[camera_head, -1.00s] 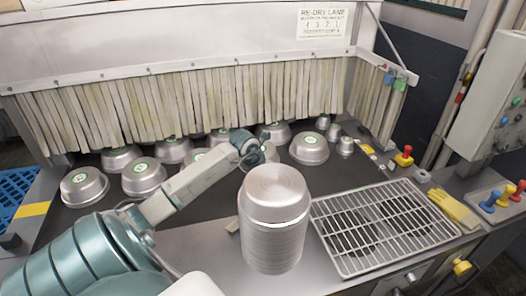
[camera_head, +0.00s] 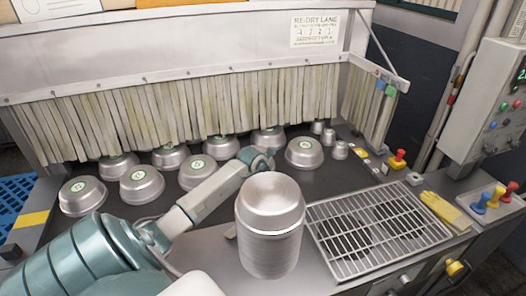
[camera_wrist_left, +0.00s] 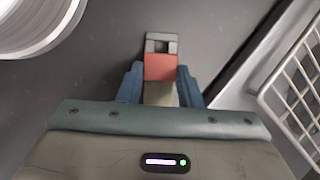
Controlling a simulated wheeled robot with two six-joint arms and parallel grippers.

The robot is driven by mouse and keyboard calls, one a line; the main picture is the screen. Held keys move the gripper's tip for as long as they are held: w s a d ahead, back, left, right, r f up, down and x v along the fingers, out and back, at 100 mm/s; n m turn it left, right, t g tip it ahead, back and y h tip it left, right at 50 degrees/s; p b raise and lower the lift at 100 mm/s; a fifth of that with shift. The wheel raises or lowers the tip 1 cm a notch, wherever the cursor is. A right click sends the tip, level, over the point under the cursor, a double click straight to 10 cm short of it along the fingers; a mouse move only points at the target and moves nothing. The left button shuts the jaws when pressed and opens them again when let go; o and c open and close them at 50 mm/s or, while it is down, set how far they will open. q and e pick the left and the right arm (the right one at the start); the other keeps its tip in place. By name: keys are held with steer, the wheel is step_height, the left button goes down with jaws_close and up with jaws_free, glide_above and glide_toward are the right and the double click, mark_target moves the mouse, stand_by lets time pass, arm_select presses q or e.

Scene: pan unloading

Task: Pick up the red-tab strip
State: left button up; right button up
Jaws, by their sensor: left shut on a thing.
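The red-tab strip (camera_wrist_left: 160,68) shows in the left wrist view, with a red band and a grey end that has a square opening. My left gripper (camera_wrist_left: 161,82) is shut on it, with one blue finger on each side of it. The strip's lower part runs back between the fingers toward the palm. In the head view my left forearm reaches behind the tall stack of metal pans (camera_head: 270,225), which hides the gripper and strip. My right gripper is not in view.
A wire rack (camera_head: 378,230) lies right of the stack, with yellow gloves (camera_head: 446,211) beyond it. Several upturned pans (camera_head: 304,153) stand on the dark belt before a strip curtain (camera_head: 200,105). A round metal pan edge (camera_wrist_left: 40,25) is near the gripper, upper left in the wrist view.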

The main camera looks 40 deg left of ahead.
arm_select(q)
steer(key=shift+a+r, duration=0.1)
steer(key=shift+r, duration=0.2)
step_height(320, 180, up, 9)
steer(key=b, duration=0.4)
steer(key=shift+r, duration=0.2)
